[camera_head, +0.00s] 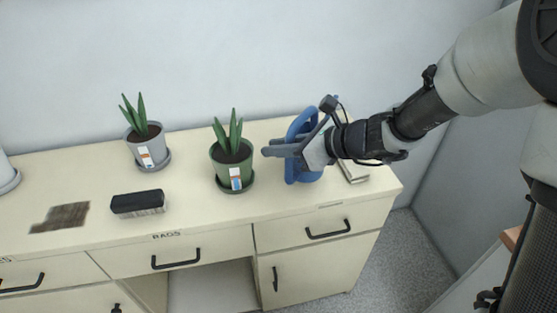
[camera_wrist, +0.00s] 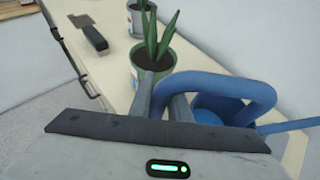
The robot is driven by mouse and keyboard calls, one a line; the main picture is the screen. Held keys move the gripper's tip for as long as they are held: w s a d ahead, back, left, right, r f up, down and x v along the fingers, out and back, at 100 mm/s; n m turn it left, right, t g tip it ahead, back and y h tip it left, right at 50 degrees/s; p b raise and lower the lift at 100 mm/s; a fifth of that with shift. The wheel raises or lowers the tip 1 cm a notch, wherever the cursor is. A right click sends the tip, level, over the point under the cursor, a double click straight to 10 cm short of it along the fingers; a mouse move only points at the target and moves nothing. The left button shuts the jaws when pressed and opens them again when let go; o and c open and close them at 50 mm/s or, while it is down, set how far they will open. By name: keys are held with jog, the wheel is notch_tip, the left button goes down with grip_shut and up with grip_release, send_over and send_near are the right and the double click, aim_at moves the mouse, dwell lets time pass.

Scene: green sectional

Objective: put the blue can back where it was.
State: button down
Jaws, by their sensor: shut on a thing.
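The blue can (camera_head: 303,172) is a watering can with a looped handle, at the right end of the cream counter (camera_head: 210,205). My gripper (camera_head: 272,149) reaches in from the right across it and hides its middle. In the wrist view, the can (camera_wrist: 228,88) shows its thick handle loop, which runs to my gripper (camera_wrist: 162,100). The fingers are shut on this handle. I cannot tell whether the can's base touches the counter.
A green pot with a plant (camera_head: 231,165) stands just left of my fingers. A grey potted plant (camera_head: 147,143), a black brush (camera_head: 138,203) and a brown mat-like patch (camera_head: 61,217) lie farther left. A pale flat object (camera_head: 354,171) is partly behind my gripper. The wall is close behind.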

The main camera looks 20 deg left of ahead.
jog(key=shift+f+b, duration=0.35)
jog(key=shift+f, duration=1.15)
jog(key=shift+f, duration=0.2)
jog(key=c, duration=1.7)
grip_release()
jog(key=shift+o, duration=0.2)
